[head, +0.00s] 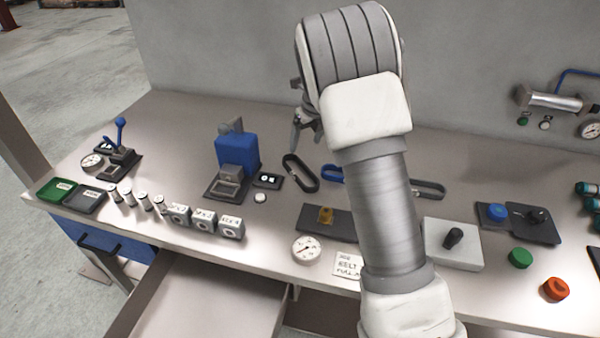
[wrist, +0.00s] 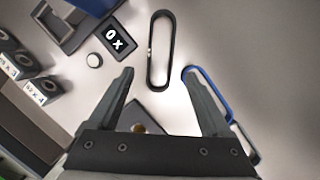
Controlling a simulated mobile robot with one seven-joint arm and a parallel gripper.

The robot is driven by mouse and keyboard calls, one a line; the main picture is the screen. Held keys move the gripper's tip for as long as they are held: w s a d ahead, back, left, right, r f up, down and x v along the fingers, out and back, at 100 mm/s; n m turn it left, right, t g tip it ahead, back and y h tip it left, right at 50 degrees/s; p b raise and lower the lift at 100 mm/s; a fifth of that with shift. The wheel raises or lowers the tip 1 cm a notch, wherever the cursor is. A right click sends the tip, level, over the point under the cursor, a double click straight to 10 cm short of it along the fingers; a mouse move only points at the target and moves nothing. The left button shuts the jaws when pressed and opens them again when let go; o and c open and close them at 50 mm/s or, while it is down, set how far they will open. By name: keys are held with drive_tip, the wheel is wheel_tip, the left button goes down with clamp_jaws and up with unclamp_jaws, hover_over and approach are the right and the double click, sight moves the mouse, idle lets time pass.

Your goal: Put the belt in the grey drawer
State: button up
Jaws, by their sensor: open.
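A black belt loop (head: 314,184) lies flat on the bench, right of the blue press. It also shows in the wrist view (wrist: 171,45), beyond my fingertips. A blue belt (head: 333,174) lies to its right, partly hidden by my arm, and it shows beside the right finger in the wrist view (wrist: 208,86). A grey belt (head: 440,188) is partly behind my arm. My gripper (head: 303,112) is open and empty above the bench; its fingers show in the wrist view (wrist: 158,76). A pale grey drawer (head: 205,305) stands pulled open below the bench's front edge, its inside looking empty.
A blue press (head: 236,152), a small display (head: 267,180) and several labelled blocks (head: 204,219) stand left of the belts. A dial (head: 306,248) and a belt sign (head: 347,265) lie near the front edge. A blue drawer (head: 85,235) is at the left.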

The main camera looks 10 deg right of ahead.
approach(299, 174)
drive_tip(key=shift+w+a+f, duration=0.3)
drive_tip(key=shift+w+f, duration=0.2)
drive_tip(key=shift+w, duration=0.05)
drive_tip(key=x, duration=0.5)
drive_tip(key=shift+s+d+f, duration=0.2)
drive_tip(key=shift+d, duration=0.05)
drive_tip(key=shift+r, duration=0.1)
drive_tip(key=c, duration=1.3)
